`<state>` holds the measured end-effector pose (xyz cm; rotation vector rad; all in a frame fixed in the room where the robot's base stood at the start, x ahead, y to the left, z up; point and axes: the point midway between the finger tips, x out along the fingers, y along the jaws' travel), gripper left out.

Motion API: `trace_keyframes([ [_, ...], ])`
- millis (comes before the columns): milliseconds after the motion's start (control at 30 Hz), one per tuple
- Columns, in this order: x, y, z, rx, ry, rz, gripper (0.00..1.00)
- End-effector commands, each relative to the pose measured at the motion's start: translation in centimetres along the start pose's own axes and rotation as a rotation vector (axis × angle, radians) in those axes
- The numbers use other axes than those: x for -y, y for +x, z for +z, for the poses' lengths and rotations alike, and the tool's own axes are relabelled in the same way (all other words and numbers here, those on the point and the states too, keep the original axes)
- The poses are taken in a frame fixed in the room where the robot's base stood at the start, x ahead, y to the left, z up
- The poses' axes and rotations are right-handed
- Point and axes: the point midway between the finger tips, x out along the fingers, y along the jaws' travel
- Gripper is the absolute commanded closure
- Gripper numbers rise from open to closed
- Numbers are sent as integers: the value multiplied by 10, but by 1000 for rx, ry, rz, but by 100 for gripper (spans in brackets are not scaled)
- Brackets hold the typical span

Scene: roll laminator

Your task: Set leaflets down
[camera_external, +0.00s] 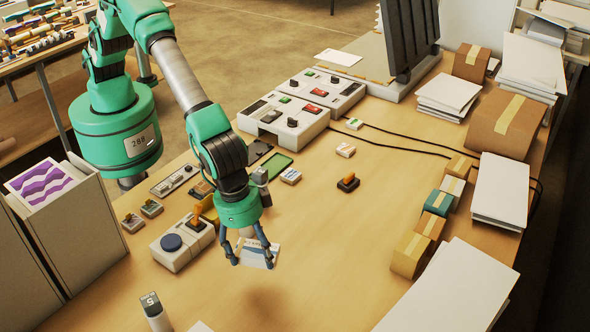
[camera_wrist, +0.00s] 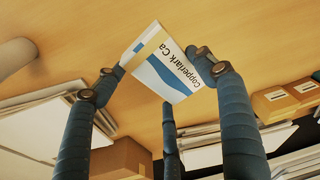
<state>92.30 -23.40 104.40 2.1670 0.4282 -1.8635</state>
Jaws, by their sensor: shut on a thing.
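My gripper (camera_external: 252,247) has dark blue jointed fingers and is shut on a small stack of leaflets (camera_external: 262,255). It holds them above the bare wooden table, and a soft shadow lies on the wood below. In the wrist view the leaflets (camera_wrist: 168,66) are white with a blue band, a tan strip and black print starting "Copperlark Ca". Fingers of my gripper (camera_wrist: 160,72) reach their left and right edges, and another finger rises below them. The lower edges of the leaflets are partly hidden by the fingers in the outside view.
White paper stacks (camera_external: 450,290) and small cartons (camera_external: 411,252) line the right side. A black and orange switch (camera_external: 347,182) sits mid-table. The wood between is clear.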

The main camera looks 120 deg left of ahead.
Motion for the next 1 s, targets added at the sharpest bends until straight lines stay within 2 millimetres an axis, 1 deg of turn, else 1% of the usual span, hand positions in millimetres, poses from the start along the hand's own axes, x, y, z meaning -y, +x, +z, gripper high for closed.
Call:
trace_keyframes([
  [233,0,0,0,0,-2,0,61],
  [367,1,4,0,0,-2,0,61],
  [467,1,14,2,1,-3,-1,61],
  [733,1,51,8,1,-3,-2,61],
  [867,0,60,8,-1,-3,0,61],
  [1000,0,62,8,-1,-3,0,61],
])
